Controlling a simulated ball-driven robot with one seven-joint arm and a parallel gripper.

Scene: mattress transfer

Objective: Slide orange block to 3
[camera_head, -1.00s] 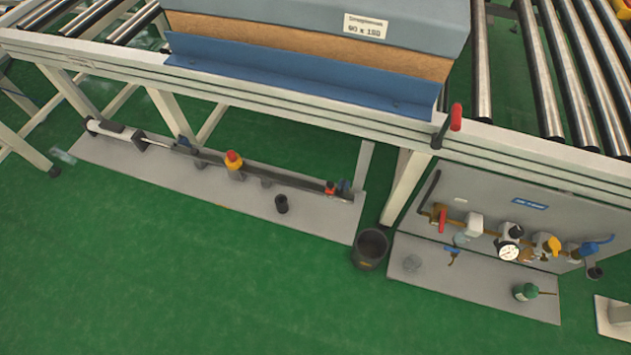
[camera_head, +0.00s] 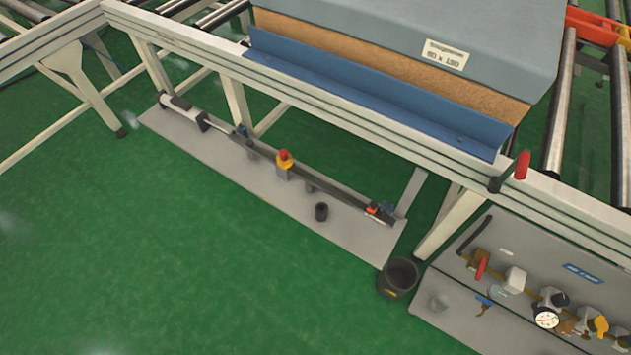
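A small orange-yellow block with a red top (camera_head: 284,163) stands at about the middle of a long dark rail (camera_head: 338,197). The rail runs along a grey floor plate (camera_head: 262,196) under the conveyor frame. I take this piece for the orange block, but it is small in the picture. No number 3 or scale marks can be read on the rail. My gripper is not in view.
The pale conveyor frame (camera_head: 330,114) with a blue guard (camera_head: 375,92) and a grey mattress (camera_head: 400,35) stands over the rail. A black cylinder (camera_head: 321,211) stands on the plate. A black bucket (camera_head: 398,278) and a valve panel (camera_head: 545,280) are at right. Green floor in front is clear.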

